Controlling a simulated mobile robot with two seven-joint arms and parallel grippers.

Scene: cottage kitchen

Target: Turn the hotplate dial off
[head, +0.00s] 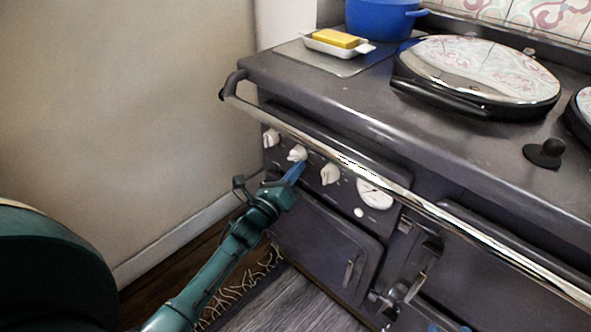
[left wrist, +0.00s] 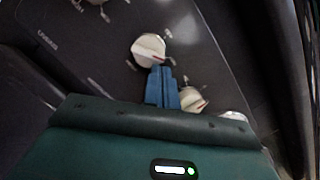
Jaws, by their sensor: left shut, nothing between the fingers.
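A row of white dials sits on the dark front panel of the range, under the chrome rail. The labels are too small to read, so I cannot tell which is the hotplate dial. My left gripper (head: 297,168) has its blue fingers shut and empty, with the tips at the middle dial (head: 297,153). In the left wrist view the fingertips (left wrist: 161,69) lie just at the lower edge of that dial (left wrist: 148,47), which has a red mark; contact is unclear. Another dial (head: 330,174) is to the right and one (head: 271,137) to the left. My right gripper is out of view.
The chrome rail (head: 345,161) runs along the range front above the dials. On top are a butter dish (head: 337,43), a blue pot (head: 382,18) and a round hotplate lid (head: 480,70).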

